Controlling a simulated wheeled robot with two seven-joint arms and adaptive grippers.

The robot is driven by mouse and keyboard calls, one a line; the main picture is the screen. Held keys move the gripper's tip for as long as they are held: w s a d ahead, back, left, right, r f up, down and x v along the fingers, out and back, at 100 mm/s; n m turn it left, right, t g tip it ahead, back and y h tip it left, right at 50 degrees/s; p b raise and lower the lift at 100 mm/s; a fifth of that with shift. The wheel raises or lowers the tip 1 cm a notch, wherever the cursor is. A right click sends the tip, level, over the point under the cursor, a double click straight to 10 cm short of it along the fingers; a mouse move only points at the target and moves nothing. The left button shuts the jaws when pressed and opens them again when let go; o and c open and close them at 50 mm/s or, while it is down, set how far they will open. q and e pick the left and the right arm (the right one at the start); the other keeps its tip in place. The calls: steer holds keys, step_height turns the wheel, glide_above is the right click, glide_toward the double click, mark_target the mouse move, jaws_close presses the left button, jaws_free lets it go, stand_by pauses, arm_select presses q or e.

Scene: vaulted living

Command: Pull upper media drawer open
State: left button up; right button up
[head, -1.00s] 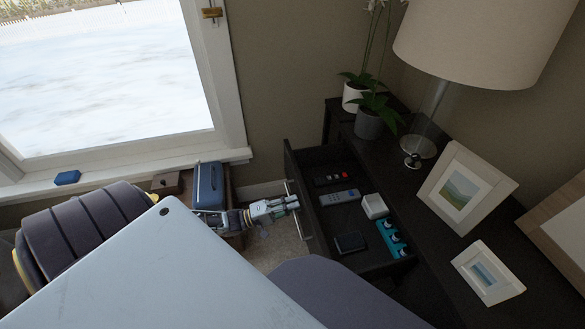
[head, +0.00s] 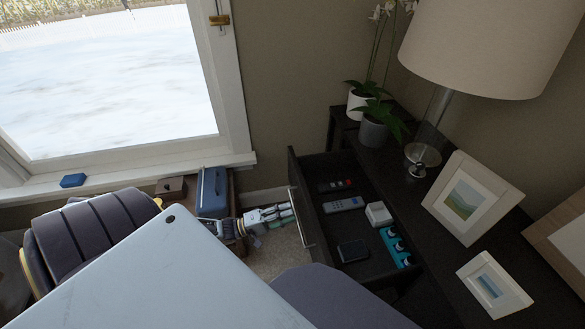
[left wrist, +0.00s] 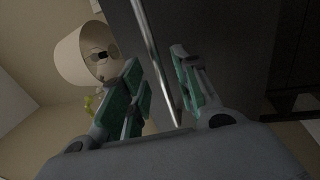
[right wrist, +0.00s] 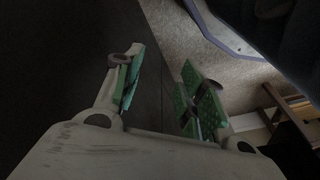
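The upper media drawer (head: 333,237) stands pulled out of the dark cabinet, with its inside showing. Its upright-looking metal bar handle (head: 308,232) is on the front face. My left gripper (head: 291,213) is at this handle. In the left wrist view the handle bar (left wrist: 150,45) runs between the two spread fingers of my left gripper (left wrist: 160,90), with gaps at its sides, so it is not clamped. My right gripper (right wrist: 158,90) shows only in its own wrist view, with fingers apart and nothing between them, near a dark surface.
The drawer holds a grey remote (head: 343,204), a dark remote, a white box (head: 378,213), a black item (head: 353,250) and a teal tray (head: 396,247). A lamp (head: 423,155), potted orchids and picture frames (head: 470,199) stand on the cabinet. A blue case (head: 213,192) is behind my left gripper.

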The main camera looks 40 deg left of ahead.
arm_select(q)
steer(key=v, duration=0.8)
steer(key=shift+s+a, duration=0.25)
steer(key=shift+a, duration=0.05)
stand_by(0.4)
